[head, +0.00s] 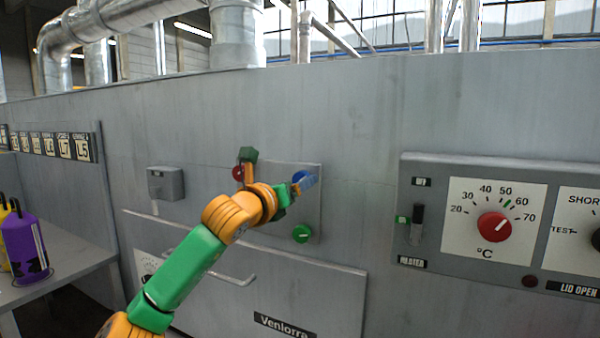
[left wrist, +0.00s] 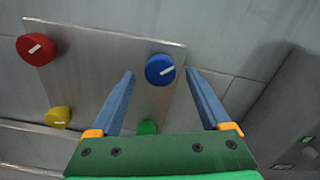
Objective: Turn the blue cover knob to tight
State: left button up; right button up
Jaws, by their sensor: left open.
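The blue cover knob (head: 298,176) is on a metal plate on the grey machine wall, partly hidden by my left gripper (head: 310,182) in the head view. In the left wrist view the round blue knob (left wrist: 159,69) shows between the two blue fingertips of my left gripper (left wrist: 160,73). The fingers are spread with a gap on both sides of the knob, and I cannot tell how far they are from the plate. A white mark on the knob slants slightly up to the right in that view. My right gripper is not in view.
A red knob (left wrist: 36,49), a yellow knob (left wrist: 58,117) and a green knob (left wrist: 147,127) share the plate (left wrist: 95,65). A long handle (head: 235,279) is below. A temperature panel (head: 460,250) is right; a purple container (head: 26,247) stands on the left table.

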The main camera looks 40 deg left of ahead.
pick_arm(q)
jog(key=shift+w+a+f, duration=0.2)
jog(key=shift+w, duration=0.55)
jog(key=shift+s, duration=0.1)
grip_shut()
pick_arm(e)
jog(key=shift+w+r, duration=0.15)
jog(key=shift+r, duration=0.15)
